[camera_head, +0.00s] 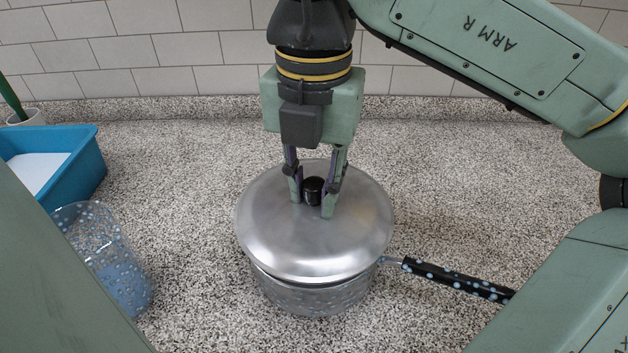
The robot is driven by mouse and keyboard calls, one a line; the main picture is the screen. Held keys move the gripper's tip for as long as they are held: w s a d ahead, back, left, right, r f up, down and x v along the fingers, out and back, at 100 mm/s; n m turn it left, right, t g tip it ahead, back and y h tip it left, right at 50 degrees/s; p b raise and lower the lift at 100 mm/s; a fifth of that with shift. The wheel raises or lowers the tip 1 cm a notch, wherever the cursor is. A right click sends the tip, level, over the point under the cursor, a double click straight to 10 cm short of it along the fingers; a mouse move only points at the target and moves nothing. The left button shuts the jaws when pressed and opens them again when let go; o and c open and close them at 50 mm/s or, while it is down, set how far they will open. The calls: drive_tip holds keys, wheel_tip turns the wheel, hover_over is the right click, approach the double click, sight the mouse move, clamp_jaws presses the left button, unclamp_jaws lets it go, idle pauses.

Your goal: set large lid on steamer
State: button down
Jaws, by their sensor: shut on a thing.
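The large lid (313,245) is a round silver metal disc with a black knob (313,190) at its middle. My gripper (312,205) points down from above and is shut on the knob, with one finger on either side of it. The steamer (315,297) is a metal pot with a black, blue-dotted handle (455,280) reaching to the right. The lid is over the pot's top and hides its opening. A dark line shows between lid and pot at the front left. I cannot tell whether the lid touches the rim all the way round.
A blue tub (85,165) with something white inside stands at the left. A clear dotted cup (110,262) stands in front of it. A tiled wall (170,45) closes off the back. The speckled counter (180,170) is bare between the tub and the pot.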

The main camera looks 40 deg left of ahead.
sight(313, 185)
drive_tip(key=shift+f+b, duration=1)
drive_tip(key=shift+f, duration=0.2)
idle(0.5)
drive_tip(key=c, duration=1.3)
unclamp_jaws()
drive_tip(key=shift+o, duration=0.5)
drive_tip(key=o, duration=0.3)
drive_tip(key=shift+r+p, duration=2.7)
drive_tip(key=shift+r, duration=0.9)
drive_tip(key=shift+s, duration=0.1)
drive_tip(key=shift+f, duration=0.1)
